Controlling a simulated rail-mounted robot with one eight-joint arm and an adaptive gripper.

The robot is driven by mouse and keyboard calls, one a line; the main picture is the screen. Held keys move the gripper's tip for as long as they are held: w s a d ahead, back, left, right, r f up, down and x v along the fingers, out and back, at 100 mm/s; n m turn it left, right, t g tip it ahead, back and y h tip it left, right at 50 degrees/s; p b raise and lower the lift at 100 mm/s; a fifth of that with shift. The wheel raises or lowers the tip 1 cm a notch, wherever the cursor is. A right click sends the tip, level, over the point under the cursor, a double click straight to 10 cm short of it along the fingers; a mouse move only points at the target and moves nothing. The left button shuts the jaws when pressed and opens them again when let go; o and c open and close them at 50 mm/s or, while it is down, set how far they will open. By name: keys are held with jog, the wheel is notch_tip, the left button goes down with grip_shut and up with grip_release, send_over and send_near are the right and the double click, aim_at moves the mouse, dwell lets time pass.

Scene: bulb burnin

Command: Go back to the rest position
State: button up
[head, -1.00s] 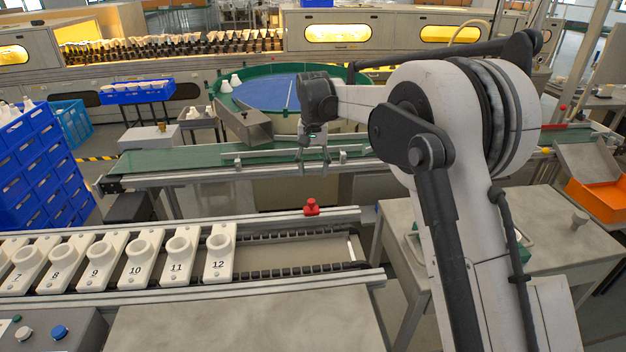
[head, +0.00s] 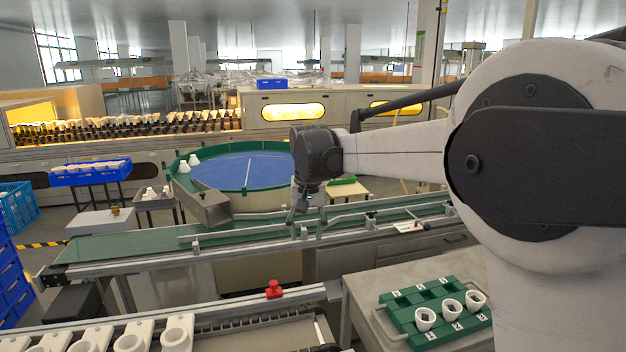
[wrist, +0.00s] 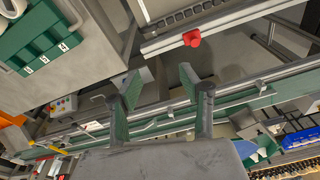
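My gripper (head: 307,222) hangs from my arm in front of the green conveyor belt in the head view, fingers pointing down. In the wrist view my gripper (wrist: 160,90) shows two fingers with green pads spread well apart, with nothing between them. It touches no object that I can see.
A green tray (head: 398,297) with several white cups stands on the grey table at lower right. A red button (head: 274,289) sits on the rail of the line with white holders (head: 177,333). The green conveyor (head: 120,247) and blue round table (head: 245,172) lie behind.

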jog(key=s+d+r+t, duration=0.1)
jog(key=s+d+r, duration=0.2)
jog(key=s+d, duration=0.5)
jog(key=s+d+r+t, duration=0.2)
jog(key=s+d+r, duration=0.1)
jog(key=s+d, duration=0.55)
jog(key=s+d+f+t, duration=0.1)
jog(key=s+f, duration=0.3)
jog(key=s, duration=0.5)
jog(key=s+d+f+t, duration=0.1)
jog(key=s+d+f, duration=0.3)
jog(key=s, duration=0.5)
jog(key=shift+s+d+f+m+t, duration=0.15)
jog(key=shift+s+d+m+t, duration=0.15)
jog(key=shift+s+d+m, duration=0.1)
dwell(1.3)
